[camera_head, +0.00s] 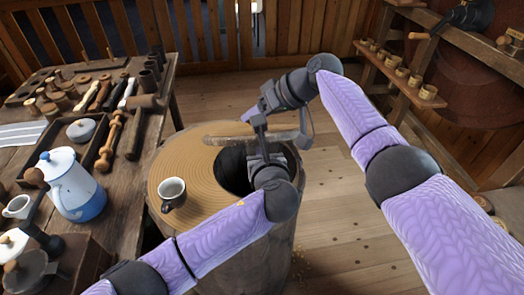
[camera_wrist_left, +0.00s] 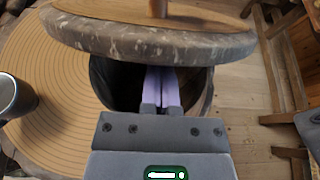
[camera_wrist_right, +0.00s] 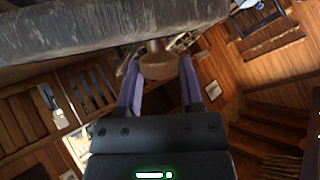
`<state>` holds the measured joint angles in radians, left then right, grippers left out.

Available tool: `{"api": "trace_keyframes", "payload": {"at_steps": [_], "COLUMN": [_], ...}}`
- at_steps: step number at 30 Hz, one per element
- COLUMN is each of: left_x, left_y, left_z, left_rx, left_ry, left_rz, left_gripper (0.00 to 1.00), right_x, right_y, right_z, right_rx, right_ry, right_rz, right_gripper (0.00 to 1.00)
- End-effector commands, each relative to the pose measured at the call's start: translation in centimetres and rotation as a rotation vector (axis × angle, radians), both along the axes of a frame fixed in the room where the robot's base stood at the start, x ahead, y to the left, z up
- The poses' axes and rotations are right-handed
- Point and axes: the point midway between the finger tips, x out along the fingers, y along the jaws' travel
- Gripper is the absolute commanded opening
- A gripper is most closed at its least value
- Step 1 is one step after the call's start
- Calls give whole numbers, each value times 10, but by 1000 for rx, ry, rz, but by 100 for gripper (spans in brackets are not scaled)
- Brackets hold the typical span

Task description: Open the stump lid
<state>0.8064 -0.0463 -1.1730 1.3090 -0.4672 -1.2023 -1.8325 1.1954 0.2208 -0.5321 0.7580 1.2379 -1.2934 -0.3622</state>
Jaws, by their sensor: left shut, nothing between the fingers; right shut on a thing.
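The stump (camera_head: 190,160) has a ringed top with a dark round opening (camera_head: 232,172). The lid (camera_head: 228,140), a round slab with bark on its edge, is raised above the opening; its rim (camera_wrist_left: 150,42) spans the top of the left wrist view. My right gripper (camera_wrist_right: 157,62) is shut on the lid's wooden knob (camera_wrist_right: 158,68), with a finger on each side. My left gripper (camera_wrist_left: 161,75) is shut and empty, its fingers low at the opening beside or beneath the lid's near edge. Whether they touch the lid is hard to tell.
A dark mug (camera_head: 172,190) stands on the stump's top, left of the opening. A workbench (camera_head: 130,180) at left holds a blue-and-white pot (camera_head: 72,188) and several turned tools. A shelf with small cups (camera_head: 400,75) is at back right. The floor right of the stump is clear.

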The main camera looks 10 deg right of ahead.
Motion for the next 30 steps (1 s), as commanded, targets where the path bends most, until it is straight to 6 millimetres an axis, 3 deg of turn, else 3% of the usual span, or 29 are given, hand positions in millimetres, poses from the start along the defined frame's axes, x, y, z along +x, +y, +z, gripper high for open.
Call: {"api": "trace_keyframes", "payload": {"at_steps": [23,24,28,30], "left_x": [11,11,10,10], "left_y": [0,0,0,0], "left_z": [18,18,18,17], "left_rx": [-1,-1,-1,-1], "left_ry": [-7,-8,-6,-5], "left_rz": [1,1,1,1], "left_gripper": [0,0,0,0], "right_x": [-1,-1,-1,-1], "right_y": [0,0,0,0], "right_z": [-2,-2,-2,-1], "right_rx": [-2,-2,-1,-1], "right_ry": [5,7,5,4], "right_rz": [3,3,3,2], "right_gripper": [0,54,82,83]}}
